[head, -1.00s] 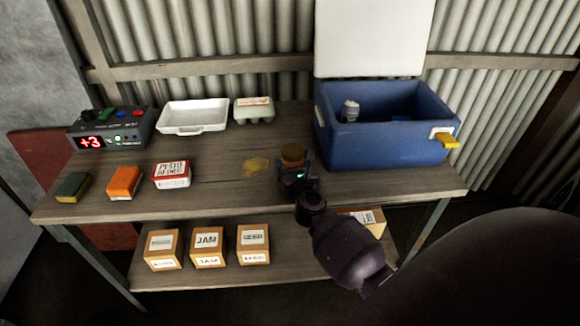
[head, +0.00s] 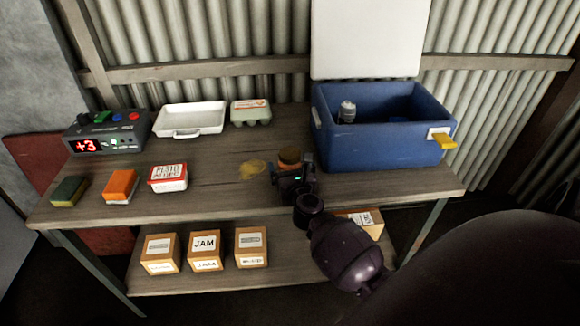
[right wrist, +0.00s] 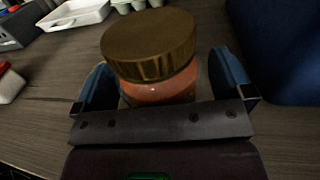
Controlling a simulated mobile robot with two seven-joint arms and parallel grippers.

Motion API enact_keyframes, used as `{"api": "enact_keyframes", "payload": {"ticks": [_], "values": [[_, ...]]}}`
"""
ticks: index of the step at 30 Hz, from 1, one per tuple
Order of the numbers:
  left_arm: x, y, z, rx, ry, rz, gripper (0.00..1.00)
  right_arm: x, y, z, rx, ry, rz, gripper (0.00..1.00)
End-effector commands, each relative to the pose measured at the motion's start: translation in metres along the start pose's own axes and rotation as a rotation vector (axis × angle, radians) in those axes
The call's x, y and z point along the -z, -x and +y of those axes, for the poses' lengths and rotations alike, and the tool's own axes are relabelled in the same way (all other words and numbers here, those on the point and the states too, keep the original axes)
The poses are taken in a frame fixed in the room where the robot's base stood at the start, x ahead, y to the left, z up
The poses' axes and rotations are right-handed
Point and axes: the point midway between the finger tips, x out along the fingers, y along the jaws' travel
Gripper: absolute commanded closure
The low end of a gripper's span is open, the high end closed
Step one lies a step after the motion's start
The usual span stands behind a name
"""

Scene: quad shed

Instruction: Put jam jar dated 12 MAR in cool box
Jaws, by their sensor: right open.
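A jam jar with a brown-gold lid (head: 290,155) stands on the table left of the cool box. The right wrist view shows its lid (right wrist: 150,42) and orange-red contents (right wrist: 160,90); no date is readable. My right gripper (head: 292,172) is open, its blue fingers (right wrist: 165,82) on either side of the jar. Whether they touch it I cannot tell. The blue cool box (head: 380,145) stands open at the table's right, its white lid (head: 365,40) raised. A small grey-white item (head: 347,112) is inside. My left gripper is not in view.
A yellow smear (head: 252,169) lies left of the jar. A white tray (head: 190,120), egg carton (head: 250,112), pesto tub (head: 168,177), orange block (head: 120,186), sponge (head: 69,191) and display unit (head: 105,135) occupy the left. Boxes (head: 205,250) sit on the lower shelf.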

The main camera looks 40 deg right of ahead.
Motion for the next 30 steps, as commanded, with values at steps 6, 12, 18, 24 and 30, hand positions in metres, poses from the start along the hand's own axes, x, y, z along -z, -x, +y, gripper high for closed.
{"api": "enact_keyframes", "payload": {"ticks": [6,12,18,24,30], "values": [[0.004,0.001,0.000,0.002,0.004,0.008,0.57,-0.002,0.022,0.000,0.000,-0.002,0.001,0.01],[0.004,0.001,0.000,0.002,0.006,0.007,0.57,-0.002,0.060,0.000,0.000,-0.002,0.002,0.01],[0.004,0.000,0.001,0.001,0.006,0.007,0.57,-0.002,0.094,-0.001,0.002,0.000,0.002,0.01],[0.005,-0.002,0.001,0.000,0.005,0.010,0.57,-0.001,0.115,0.000,0.000,0.001,0.001,0.01],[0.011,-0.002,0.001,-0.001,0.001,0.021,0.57,-0.003,0.125,0.002,-0.024,0.097,-0.012,0.01]]}}
